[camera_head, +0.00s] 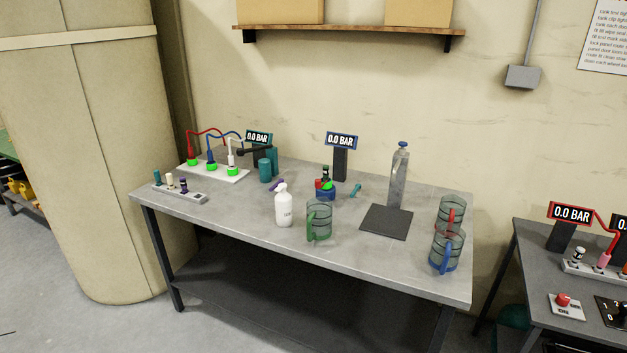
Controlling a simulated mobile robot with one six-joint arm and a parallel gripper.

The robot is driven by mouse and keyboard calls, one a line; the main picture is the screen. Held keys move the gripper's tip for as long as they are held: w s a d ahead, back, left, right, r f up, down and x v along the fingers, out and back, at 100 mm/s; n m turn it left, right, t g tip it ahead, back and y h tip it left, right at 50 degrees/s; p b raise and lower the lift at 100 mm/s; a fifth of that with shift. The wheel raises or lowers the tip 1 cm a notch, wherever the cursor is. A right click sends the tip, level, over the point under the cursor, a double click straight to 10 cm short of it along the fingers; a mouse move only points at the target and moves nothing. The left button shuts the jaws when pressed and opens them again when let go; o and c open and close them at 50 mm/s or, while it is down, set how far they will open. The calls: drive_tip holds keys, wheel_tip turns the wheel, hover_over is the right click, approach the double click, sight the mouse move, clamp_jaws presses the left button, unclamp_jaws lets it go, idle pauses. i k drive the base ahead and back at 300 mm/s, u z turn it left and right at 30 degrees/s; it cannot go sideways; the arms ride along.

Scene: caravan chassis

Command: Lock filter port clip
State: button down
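I cannot pick out the filter port clip for certain. A small device (325,193) stands mid-table, with a blue base, red and bright green parts and a dark top; at this size I cannot tell whether it carries a clip or a port. A white board (232,178) at the back left has red, blue and white hoses, each rising from a bright green part. My gripper is not in view.
On the grey table (250,220) stand a white spray bottle (284,208), a green-handled jug (319,220), a red-handled jug (451,214), a blue-handled jug (446,250), and a tall grey column (398,178) by a dark plate (386,222). Gauges (341,141) read 0.0 BAR. The floor at front left is clear.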

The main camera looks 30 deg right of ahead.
sight(317, 182)
drive_tip(key=i, duration=0.85)
drive_tip(key=u, duration=0.05)
